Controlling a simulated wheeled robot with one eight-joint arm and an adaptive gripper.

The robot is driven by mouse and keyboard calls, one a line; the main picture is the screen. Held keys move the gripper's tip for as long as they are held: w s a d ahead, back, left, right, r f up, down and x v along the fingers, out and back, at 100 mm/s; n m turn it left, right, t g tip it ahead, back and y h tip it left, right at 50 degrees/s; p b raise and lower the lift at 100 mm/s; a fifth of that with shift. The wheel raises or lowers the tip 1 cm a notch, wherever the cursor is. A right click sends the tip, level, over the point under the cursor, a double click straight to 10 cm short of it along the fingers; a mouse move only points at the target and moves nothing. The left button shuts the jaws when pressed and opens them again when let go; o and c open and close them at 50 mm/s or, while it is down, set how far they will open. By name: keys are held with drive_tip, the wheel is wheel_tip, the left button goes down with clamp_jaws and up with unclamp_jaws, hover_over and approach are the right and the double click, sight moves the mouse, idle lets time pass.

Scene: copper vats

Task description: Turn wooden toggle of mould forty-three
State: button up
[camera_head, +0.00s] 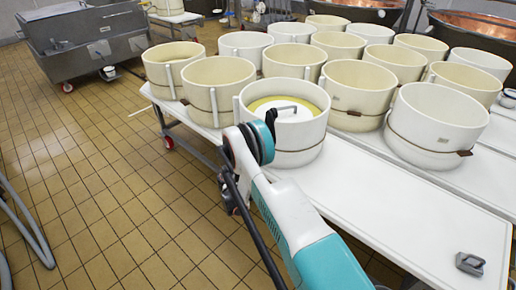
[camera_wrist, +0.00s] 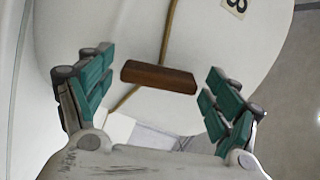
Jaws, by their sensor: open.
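In the wrist view a brown wooden toggle (camera_wrist: 158,77) lies across a tan cord (camera_wrist: 171,30) on the side of a white round mould (camera_wrist: 95,40). A dark number tag (camera_wrist: 236,7) on the mould is cut off at the top edge, so I cannot read its whole number. My gripper (camera_wrist: 158,95) is open, its teal-padded fingers on either side of the toggle and apart from it. My gripper and this toggle are hidden there.
Several cream moulds (camera_head: 358,90) crowd the white table (camera_head: 400,205) behind and right of my arm. A grey metal piece (camera_head: 470,263) lies at the near right. The front table strip is otherwise bare. A grey cart (camera_head: 85,45) and hoses (camera_head: 30,225) are on the tiled floor.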

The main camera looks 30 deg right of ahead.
drive_tip(key=v, duration=0.7)
drive_tip(key=shift+a, duration=0.25)
drive_tip(key=shift+s, duration=0.15)
